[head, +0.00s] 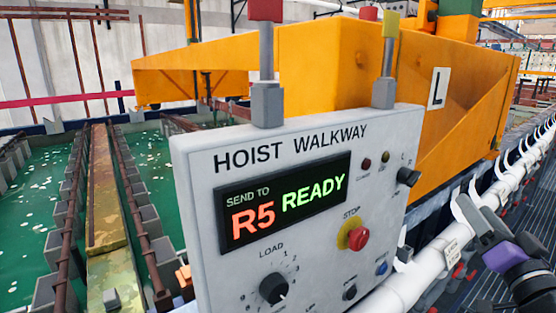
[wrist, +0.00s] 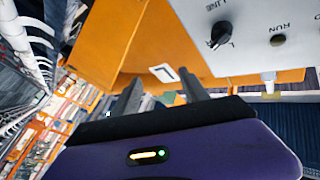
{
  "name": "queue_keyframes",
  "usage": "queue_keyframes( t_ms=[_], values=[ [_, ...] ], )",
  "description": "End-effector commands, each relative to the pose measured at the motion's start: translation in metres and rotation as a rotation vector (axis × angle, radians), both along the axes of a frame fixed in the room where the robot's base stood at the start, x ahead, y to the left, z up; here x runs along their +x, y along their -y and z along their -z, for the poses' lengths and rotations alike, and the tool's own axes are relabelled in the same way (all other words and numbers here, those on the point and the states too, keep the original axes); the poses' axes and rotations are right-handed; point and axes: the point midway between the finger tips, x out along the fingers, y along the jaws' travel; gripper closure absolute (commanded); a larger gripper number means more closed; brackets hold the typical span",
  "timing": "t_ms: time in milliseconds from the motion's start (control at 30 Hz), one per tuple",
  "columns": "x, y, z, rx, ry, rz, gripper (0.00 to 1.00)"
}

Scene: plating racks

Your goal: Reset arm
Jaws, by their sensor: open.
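My gripper (wrist: 162,92) shows in the wrist view with its two dark fingers apart and nothing between them. Its purple body fills the bottom of that view and also shows at the lower right of the head view, beside the white pipe and apart from the control box. The grey control box (head: 195,195), marked HOIST WALKWAY, stands in the middle of the head view. Its screen (head: 285,203) reads SEND TO R5 READY. Part of the box (wrist: 245,55) shows tilted at the upper right of the wrist view, with a black knob (wrist: 221,34).
A red-topped lever (head: 266,60) and a yellow-topped lever (head: 388,60) rise from the box. A red stop button (head: 358,238) sits on its front. An orange beam (head: 460,90) stands behind. Green tanks (head: 40,210) lie left. A white pipe (head: 430,262) runs along the right.

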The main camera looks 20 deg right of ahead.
Motion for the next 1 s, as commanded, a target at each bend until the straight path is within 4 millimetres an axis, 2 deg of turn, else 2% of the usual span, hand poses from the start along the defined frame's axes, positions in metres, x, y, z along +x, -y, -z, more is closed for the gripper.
queue_keyframes(
  t_ms=[33,100,400,700,1000],
  values=[
    [-0.003,-0.01,0.018,-0.002,-0.014,0.017,0.47],
    [-0.009,-0.022,0.035,-0.016,-0.023,0.044,0.47],
    [-0.045,-0.087,0.1,-0.102,-0.09,0.099,0.47],
    [-0.092,-0.163,0.147,-0.212,-0.179,0.062,0.47],
    [-0.151,-0.238,0.18,-0.314,-0.282,-0.056,0.47]
  ],
)
